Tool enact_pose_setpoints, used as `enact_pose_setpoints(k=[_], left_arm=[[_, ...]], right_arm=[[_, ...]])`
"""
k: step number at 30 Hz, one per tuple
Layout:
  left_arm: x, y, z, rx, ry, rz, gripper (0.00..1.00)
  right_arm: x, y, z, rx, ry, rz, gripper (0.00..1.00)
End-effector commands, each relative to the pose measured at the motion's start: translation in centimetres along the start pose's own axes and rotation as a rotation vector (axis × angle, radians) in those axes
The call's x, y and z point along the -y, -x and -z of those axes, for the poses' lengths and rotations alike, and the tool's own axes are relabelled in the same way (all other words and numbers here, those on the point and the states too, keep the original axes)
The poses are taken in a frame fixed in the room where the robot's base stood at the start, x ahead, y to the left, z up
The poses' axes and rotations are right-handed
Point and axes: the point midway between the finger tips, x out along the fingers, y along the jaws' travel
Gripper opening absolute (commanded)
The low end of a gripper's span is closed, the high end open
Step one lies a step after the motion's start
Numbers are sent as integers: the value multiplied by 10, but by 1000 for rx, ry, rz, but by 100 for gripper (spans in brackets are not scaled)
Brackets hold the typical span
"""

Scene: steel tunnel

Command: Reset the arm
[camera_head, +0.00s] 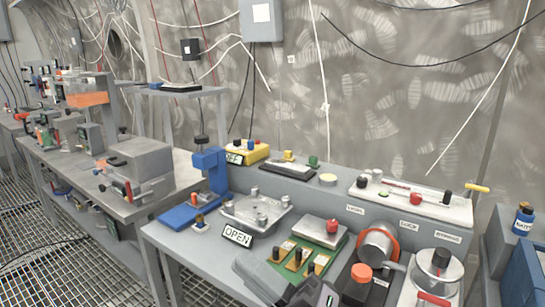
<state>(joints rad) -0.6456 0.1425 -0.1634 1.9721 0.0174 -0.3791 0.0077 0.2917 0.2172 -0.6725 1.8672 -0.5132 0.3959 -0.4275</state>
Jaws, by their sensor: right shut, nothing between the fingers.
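My right gripper (262,274) is at the bottom edge of the head view, right of centre. It is dark grey, with its fingers shut and nothing held between them. It is in front of a green board (307,261) with several small knobs; I cannot tell how far above the bench it is. Part of its body is cut off by the frame. My left gripper is not in view.
Another bench (113,208) stands at left above floor grating.

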Motion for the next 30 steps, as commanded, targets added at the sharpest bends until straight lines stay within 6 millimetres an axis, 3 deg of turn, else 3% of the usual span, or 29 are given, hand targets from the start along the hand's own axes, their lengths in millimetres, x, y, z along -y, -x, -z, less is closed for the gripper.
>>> enact_pose_setpoints(k=[6, 8, 12, 16, 21, 25, 30], left_arm=[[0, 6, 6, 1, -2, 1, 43], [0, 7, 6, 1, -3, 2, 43], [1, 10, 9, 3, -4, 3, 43], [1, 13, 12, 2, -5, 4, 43], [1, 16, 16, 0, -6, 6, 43], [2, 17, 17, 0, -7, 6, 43], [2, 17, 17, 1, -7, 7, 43]], right_arm=[[40, 82, -58, 458, -381, 40, 0], [54, 112, -68, 582, -480, 49, 0], [86, 189, -76, 874, -705, 63, 0], [114, 268, -64, 1148, -897, 69, 0], [135, 354, -31, 1446, -1088, 63, 0], [142, 392, -10, 1582, -1168, 56, 0], [144, 408, 0, 1640, -1200, 50, 0]])
